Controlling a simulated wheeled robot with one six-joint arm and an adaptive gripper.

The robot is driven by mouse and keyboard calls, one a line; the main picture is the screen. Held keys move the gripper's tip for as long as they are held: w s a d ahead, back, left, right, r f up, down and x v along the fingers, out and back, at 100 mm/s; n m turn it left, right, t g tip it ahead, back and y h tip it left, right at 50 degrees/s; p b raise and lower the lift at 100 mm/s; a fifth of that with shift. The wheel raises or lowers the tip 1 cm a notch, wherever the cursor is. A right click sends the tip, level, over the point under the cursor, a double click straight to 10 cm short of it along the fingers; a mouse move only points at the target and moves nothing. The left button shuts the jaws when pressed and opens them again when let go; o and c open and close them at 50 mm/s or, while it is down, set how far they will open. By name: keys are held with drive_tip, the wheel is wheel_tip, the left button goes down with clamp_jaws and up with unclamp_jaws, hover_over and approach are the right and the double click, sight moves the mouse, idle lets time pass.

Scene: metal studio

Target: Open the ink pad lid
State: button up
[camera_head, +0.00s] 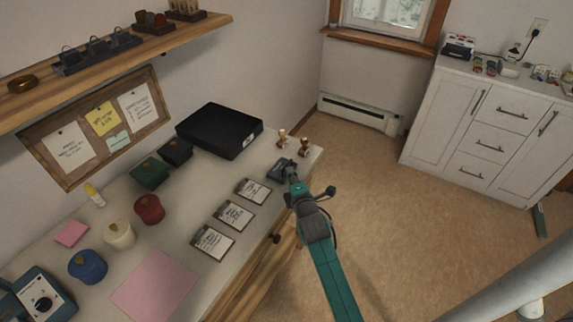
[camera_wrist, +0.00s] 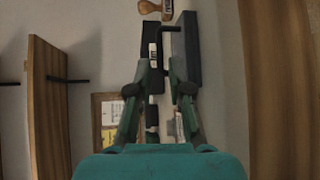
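The ink pad (camera_head: 279,170) is a dark grey box near the far right corner of the desk. In the wrist view it is the grey block (camera_wrist: 188,50) standing along the desk surface, with a thin black bar handle (camera_wrist: 166,27) sticking out from its lid. The lid looks closed. My gripper (camera_head: 291,178) is at the ink pad's near side in the head view. In the wrist view my gripper (camera_wrist: 158,66) has its two fingertips apart, with the bar handle just beyond or between them. I cannot tell whether they touch it.
Two wooden stamps (camera_head: 282,138) stand just behind the ink pad. A large black box (camera_head: 220,130) lies to its left. Several cards (camera_head: 235,215) lie along the desk's front edge, with several coloured pots (camera_head: 149,208) further left. The floor (camera_head: 400,220) to the right is clear.

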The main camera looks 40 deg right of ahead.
sight(287, 165)
drive_tip(key=shift+x, duration=3.15)
clamp_jaws()
